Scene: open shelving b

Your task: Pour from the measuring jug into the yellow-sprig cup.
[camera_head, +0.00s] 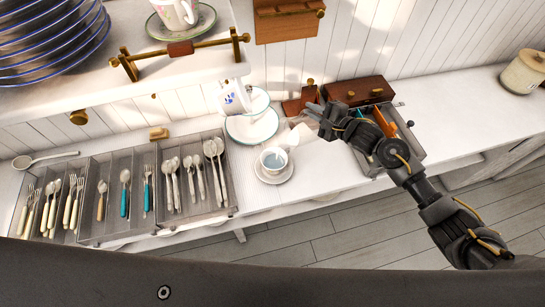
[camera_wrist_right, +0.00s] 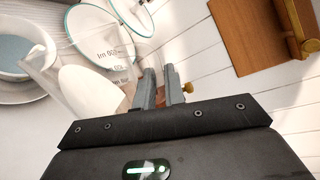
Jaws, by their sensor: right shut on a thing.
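My right gripper (camera_head: 322,118) is shut on the measuring jug (camera_head: 297,134), a clear vessel held tilted, its lower end hard to make out. In the right wrist view the fingers (camera_wrist_right: 162,90) close at the jug's side; the jug (camera_wrist_right: 108,58) shows upside-down printed marks and white contents. A white cup (camera_head: 273,158) stands upright on a saucer (camera_head: 268,178), just left of and below the jug. Blue-grey shows inside it; the cup also shows in the wrist view (camera_wrist_right: 20,48). I cannot make out a yellow sprig on it. My left gripper is not in view.
A stack of teal-rimmed dishes (camera_head: 243,130) and a blue-marked cup (camera_head: 231,99) stand behind the cup. Cutlery trays (camera_head: 232,195) fill the left. A wooden box (camera_head: 358,90) and a grey tray (camera_head: 416,152) lie right. The far-right counter is mostly clear.

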